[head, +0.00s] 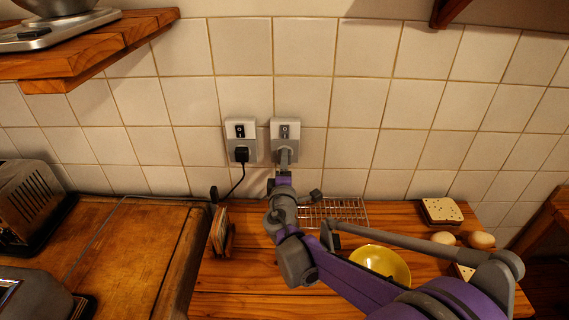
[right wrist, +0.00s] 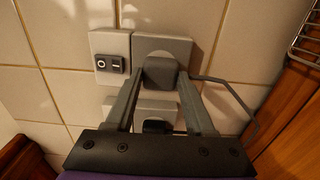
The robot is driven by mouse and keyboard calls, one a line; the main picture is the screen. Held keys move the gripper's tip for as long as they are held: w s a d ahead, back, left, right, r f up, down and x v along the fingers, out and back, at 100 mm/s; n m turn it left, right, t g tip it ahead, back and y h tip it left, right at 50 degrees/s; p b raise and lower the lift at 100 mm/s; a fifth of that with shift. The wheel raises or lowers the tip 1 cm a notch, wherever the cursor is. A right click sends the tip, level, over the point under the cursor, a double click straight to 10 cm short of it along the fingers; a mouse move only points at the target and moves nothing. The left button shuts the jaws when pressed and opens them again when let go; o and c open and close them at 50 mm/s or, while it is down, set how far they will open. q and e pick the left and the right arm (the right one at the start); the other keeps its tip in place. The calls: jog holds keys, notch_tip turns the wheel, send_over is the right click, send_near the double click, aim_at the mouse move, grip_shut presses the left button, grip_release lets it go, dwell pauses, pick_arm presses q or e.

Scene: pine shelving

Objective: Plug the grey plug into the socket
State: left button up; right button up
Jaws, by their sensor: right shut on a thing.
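Two sockets are on the tiled wall, each with a switch. The left socket (head: 240,128) holds a black plug (head: 241,155) with a black cord. My right gripper (head: 284,160) is at the face of the right socket (head: 285,125). In the right wrist view my right gripper (right wrist: 162,88) is shut on the grey plug (right wrist: 160,72), with one finger on each side. The plug is in front of the grey socket plate (right wrist: 178,45), and its grey cord (right wrist: 232,88) bends away to the right. Whether its pins are in is hidden. My left gripper is not in view.
Below the sockets, a wooden counter carries a wire rack (head: 335,211), a yellow bowl (head: 380,264), bread (head: 441,211) and eggs (head: 482,240). A toaster (head: 30,200) stands at the left. A wooden shelf (head: 100,50) with a scale hangs at upper left.

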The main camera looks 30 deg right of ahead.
jog(key=shift+p, duration=0.35)
dwell(1.5)
jog(key=shift+w+d, duration=0.25)
jog(key=shift+w, duration=0.2)
dwell(0.4)
jog(key=o, duration=1.3)
jog(key=shift+o, duration=0.2)
jog(key=v, duration=1)
jog(key=shift+s+a, duration=0.3)
